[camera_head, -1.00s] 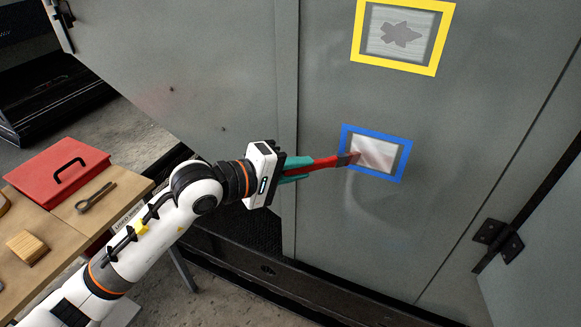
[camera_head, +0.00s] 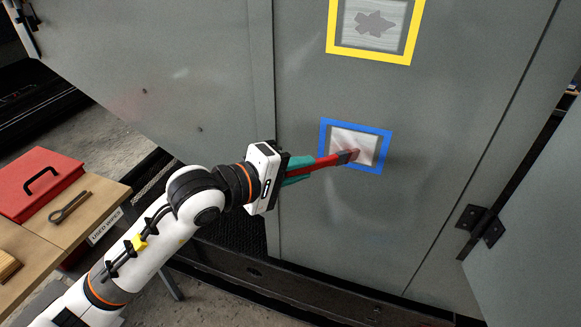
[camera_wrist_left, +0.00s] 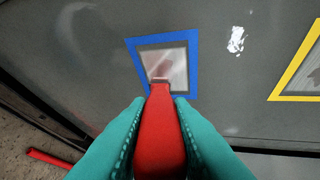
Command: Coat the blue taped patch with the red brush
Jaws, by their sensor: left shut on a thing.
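The blue taped patch (camera_head: 366,147) is a blue frame around a pale, reddish-tinted square on the grey cabinet door. It also shows in the left wrist view (camera_wrist_left: 193,72). My left gripper (camera_head: 300,170), with teal fingers, is shut on the handle of the red brush (camera_head: 328,162). In the left wrist view the red handle (camera_wrist_left: 158,130) lies between the teal fingers (camera_wrist_left: 158,140). The brush tip is over the pale square inside the blue tape; whether it presses on the surface I cannot tell. My right gripper is not in view.
A yellow taped patch (camera_head: 333,42) with a dark splash shape is above the blue one. A wooden table (camera_head: 88,212) at left holds a red box (camera_head: 35,172) and a dark tool (camera_head: 68,207). A black hinge (camera_head: 481,225) is at right.

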